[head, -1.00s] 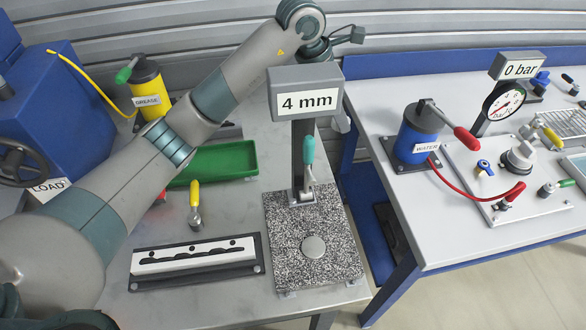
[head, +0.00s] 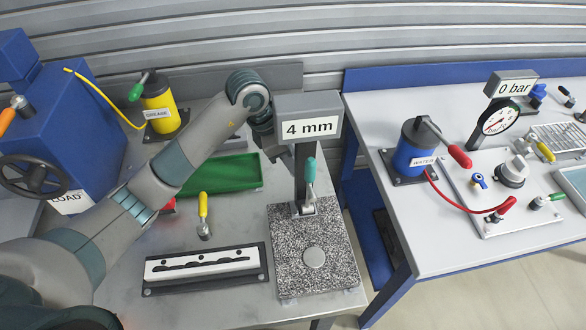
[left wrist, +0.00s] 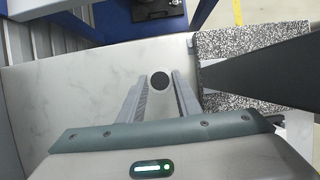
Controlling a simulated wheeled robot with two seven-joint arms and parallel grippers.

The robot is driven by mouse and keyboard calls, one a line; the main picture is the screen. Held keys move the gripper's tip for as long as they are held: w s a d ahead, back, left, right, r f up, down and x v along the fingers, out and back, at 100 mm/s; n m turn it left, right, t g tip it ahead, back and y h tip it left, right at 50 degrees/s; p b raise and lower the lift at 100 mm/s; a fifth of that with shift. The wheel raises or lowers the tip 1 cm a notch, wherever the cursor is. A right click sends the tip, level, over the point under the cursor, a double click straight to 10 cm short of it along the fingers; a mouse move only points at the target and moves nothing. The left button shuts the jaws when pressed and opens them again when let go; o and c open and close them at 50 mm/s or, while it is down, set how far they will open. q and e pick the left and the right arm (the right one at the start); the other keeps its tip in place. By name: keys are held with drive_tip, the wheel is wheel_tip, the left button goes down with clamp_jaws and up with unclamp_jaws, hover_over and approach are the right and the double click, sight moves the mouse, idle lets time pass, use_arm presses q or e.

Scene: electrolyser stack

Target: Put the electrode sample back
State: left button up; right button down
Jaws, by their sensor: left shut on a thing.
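A small dark round disc, which I take to be the electrode sample (left wrist: 160,80), shows between my left fingertips in the left wrist view. My left gripper (left wrist: 160,86) is shut on it, above the pale worktop. In the head view the left gripper is partly hidden behind the thickness gauge (head: 308,127), which reads 4 mm; the disc is not visible there. My right gripper is not in view.
A green tray (head: 222,186) lies behind a yellow-handled tool (head: 204,215) and a black-and-white slotted rack (head: 205,268). A grease canister (head: 158,105) and blue load press (head: 75,125) stand at left. The right bench (head: 400,255) holds a water canister (head: 416,148).

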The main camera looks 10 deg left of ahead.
use_arm(q)
drive_tip(key=shift+s+a+f, duration=0.15)
drive_tip(key=shift+s+a, duration=0.05)
drive_tip(key=shift+a, duration=0.05)
drive_tip(key=shift+f+p, duration=0.95)
drive_tip(key=shift+f, duration=1)
drive_tip(key=shift+f, duration=0.1)
